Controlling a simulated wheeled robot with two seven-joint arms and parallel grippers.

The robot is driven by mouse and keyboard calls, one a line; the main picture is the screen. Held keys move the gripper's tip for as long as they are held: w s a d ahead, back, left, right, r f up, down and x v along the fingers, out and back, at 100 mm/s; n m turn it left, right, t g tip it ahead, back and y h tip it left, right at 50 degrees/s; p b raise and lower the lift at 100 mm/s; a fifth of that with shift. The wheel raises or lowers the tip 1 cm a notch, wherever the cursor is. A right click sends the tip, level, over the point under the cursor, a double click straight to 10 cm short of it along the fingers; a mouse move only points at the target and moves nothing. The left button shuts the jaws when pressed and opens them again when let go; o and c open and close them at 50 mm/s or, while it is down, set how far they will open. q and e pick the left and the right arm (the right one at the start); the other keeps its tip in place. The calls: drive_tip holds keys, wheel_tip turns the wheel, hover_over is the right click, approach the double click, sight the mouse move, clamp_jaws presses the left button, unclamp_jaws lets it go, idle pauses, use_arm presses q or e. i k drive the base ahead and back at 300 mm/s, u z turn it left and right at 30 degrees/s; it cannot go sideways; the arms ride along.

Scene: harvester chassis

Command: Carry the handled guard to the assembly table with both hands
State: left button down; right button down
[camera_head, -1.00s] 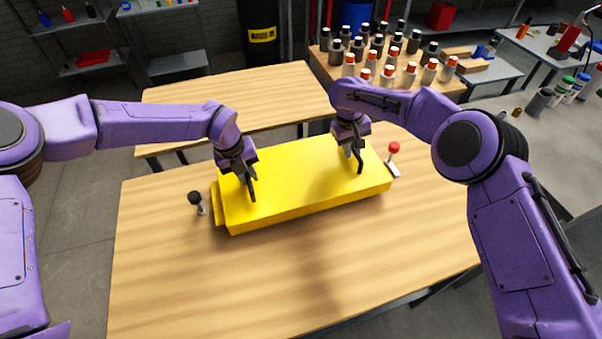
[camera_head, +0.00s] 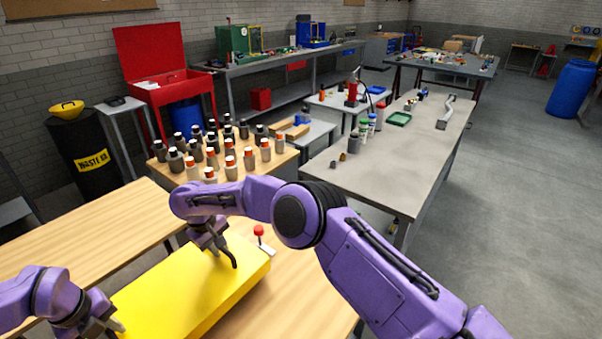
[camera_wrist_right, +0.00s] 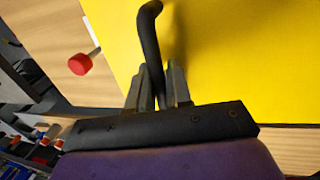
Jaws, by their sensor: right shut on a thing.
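The handled guard is a long yellow box (camera_head: 200,285) at the lower left of the head view, on or just over a wooden table (camera_head: 310,310). My right gripper (camera_head: 222,250) is at its top and shut on a dark bent handle (camera_wrist_right: 150,40), which stands between the fingers in the right wrist view. My left gripper (camera_head: 112,322) is at the guard's near left part, cut close to the picture's lower edge. Its fingers are too small and hidden to read. The guard's left end is out of view. I cannot tell which table is the assembly table.
A red-knobbed lever (camera_head: 260,235) stands by the guard's right end. Several bottles (camera_head: 215,150) crowd a wooden table behind. A long grey table (camera_head: 400,150) on the right holds bottles, a green tray (camera_head: 398,118) and a metal part (camera_head: 446,112). Open floor (camera_head: 510,220) lies at right.

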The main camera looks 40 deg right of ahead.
sight(406, 156)
drive_tip(key=z, duration=0.5)
drive_tip(key=k, duration=1.2)
drive_tip(key=z, duration=1.4)
drive_tip(key=i, duration=0.95)
drive_tip(key=z, duration=0.85)
drive_tip(key=i, duration=3.1)
drive_tip(key=u, duration=1.2)
drive_tip(key=i, duration=0.55)
drive_tip(key=u, duration=1.15)
drive_tip(key=i, duration=0.55)
drive_tip(key=u, duration=0.4)
